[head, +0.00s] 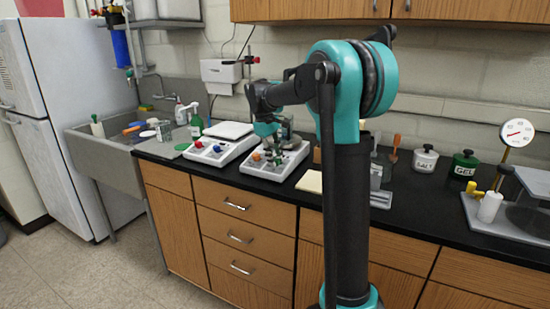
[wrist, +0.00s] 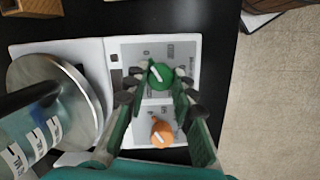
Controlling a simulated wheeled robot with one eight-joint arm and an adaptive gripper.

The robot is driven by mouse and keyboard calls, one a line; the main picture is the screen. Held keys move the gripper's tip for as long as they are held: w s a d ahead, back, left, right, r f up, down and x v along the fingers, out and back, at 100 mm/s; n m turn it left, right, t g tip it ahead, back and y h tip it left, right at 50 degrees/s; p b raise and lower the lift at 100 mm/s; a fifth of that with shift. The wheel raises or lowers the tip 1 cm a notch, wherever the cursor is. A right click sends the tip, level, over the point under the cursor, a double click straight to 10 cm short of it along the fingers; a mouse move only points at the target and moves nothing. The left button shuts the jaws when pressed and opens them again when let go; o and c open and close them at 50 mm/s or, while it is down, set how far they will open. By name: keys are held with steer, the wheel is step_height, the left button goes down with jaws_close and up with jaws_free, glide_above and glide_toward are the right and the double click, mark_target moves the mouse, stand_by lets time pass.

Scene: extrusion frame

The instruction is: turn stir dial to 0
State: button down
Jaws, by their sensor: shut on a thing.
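A white stirrer unit (head: 301,160) stands on the black counter, and its control panel (wrist: 127,57) shows in the wrist view. My gripper (wrist: 160,80) is shut on the green dial, with one finger on each side. The green dial's line slants, its upper end toward the left. In the head view my gripper (head: 274,150) is over this unit, beside the orange dial (head: 257,156). The scale marks are too small to read.
A round metal plate (wrist: 92,80) with a dark labelled vessel on it lies left of the panel. A second unit with a red dial (head: 198,144) and a blue dial (head: 217,148) stands to the left. Jars (head: 425,160) stand at the right.

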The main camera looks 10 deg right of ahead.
steer(key=c, duration=1.3)
jaws_free()
steer(key=shift+o, duration=0.2)
steer(key=v, duration=1.2)
